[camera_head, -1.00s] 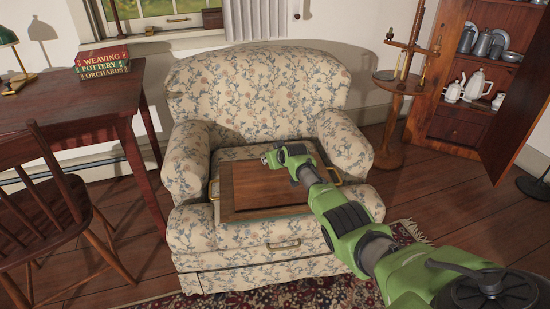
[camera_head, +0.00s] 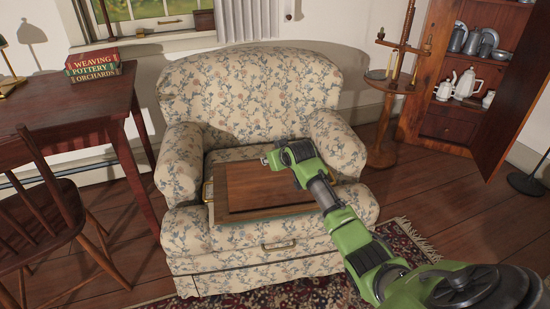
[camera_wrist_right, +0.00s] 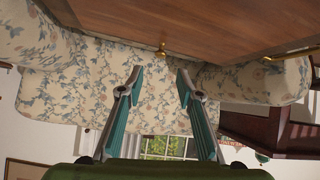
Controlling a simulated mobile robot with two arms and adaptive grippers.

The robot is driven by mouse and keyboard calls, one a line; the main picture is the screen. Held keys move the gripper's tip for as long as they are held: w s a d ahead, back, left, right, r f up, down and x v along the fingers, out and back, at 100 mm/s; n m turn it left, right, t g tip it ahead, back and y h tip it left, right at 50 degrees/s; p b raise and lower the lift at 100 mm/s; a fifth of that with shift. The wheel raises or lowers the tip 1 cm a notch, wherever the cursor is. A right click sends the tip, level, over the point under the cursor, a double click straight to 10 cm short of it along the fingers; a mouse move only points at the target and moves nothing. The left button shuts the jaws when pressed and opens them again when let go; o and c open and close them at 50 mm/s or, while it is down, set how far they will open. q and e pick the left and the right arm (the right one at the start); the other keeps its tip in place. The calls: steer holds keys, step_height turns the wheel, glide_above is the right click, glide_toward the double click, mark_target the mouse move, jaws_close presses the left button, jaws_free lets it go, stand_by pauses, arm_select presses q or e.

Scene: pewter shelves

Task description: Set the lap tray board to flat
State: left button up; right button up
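The lap tray (camera_head: 222,217) rests on the seat of the floral armchair. Its brown wooden board (camera_head: 253,189) lies low over the tray; I cannot tell its exact tilt. My right gripper (camera_head: 268,160) is by the board's far edge, in front of the chair's backrest. My left gripper is out of view.
The armchair's arms (camera_head: 181,162) flank the tray. A dark wooden desk (camera_head: 65,110) with stacked books (camera_head: 92,67) and a wooden chair (camera_head: 40,205) stand at left. A candle stand (camera_head: 390,85) and an open cupboard (camera_head: 450,125) stand at right.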

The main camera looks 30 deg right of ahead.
steer(key=shift+v, duration=1.25)
